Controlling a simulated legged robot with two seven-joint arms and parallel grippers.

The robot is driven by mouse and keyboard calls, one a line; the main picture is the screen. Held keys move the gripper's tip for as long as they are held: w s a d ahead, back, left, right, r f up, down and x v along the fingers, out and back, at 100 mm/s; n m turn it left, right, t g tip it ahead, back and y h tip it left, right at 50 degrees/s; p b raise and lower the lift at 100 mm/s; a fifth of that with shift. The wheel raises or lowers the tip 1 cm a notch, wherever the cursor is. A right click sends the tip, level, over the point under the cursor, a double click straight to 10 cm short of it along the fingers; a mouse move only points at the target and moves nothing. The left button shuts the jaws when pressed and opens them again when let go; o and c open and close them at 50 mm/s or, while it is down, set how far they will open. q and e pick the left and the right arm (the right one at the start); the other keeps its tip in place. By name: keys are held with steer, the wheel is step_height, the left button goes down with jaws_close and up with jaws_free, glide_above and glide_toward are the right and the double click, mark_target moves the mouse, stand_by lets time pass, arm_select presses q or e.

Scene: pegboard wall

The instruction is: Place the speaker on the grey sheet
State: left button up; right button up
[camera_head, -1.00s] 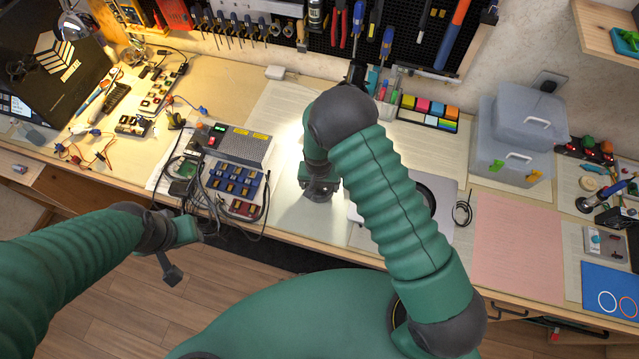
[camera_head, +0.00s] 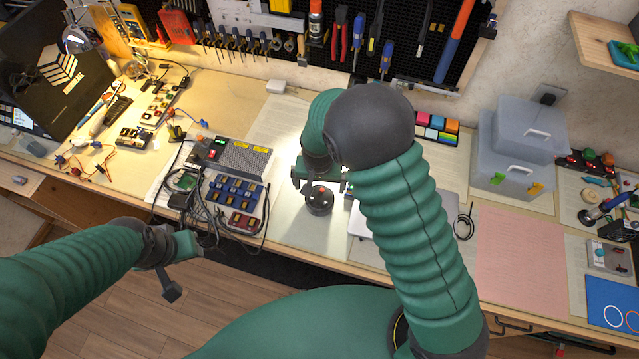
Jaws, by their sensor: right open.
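A small round dark speaker (camera_head: 319,202) with a reddish spot on top sits near the front of the bench. It appears to rest on a pale grey sheet (camera_head: 285,218), though the sheet's edges are partly hidden. My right gripper (camera_head: 318,184) is open, just behind and above the speaker, and the speaker stands clear of its grasp. I cannot tell whether a finger still touches it. My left gripper (camera_head: 182,268) hangs in front of the bench edge at the left, away from the speaker, and holds nothing that I can see.
A grey control box (camera_head: 245,158) with blue modules (camera_head: 234,190) and loose cables lies left of the speaker. A pink sheet (camera_head: 520,260) and clear plastic boxes (camera_head: 515,150) are at the right. My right arm hides part of the bench beside the speaker.

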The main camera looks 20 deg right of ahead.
steer(key=s+d+r+n, duration=0.2)
steer(key=s+d+r, duration=0.1)
steer(key=s+r, duration=0.2)
steer(key=s+d+r+n+t, duration=0.1)
steer(key=s+d+r+n, duration=0.1)
steer(key=s+r, duration=0.4)
steer(key=s, duration=0.2)
steer(key=shift+s+d+r+n+y, duration=0.15)
steer(key=shift+s+d+n+y, duration=0.15)
steer(key=shift+s+d, duration=0.1)
steer(key=shift+w, duration=0.1)
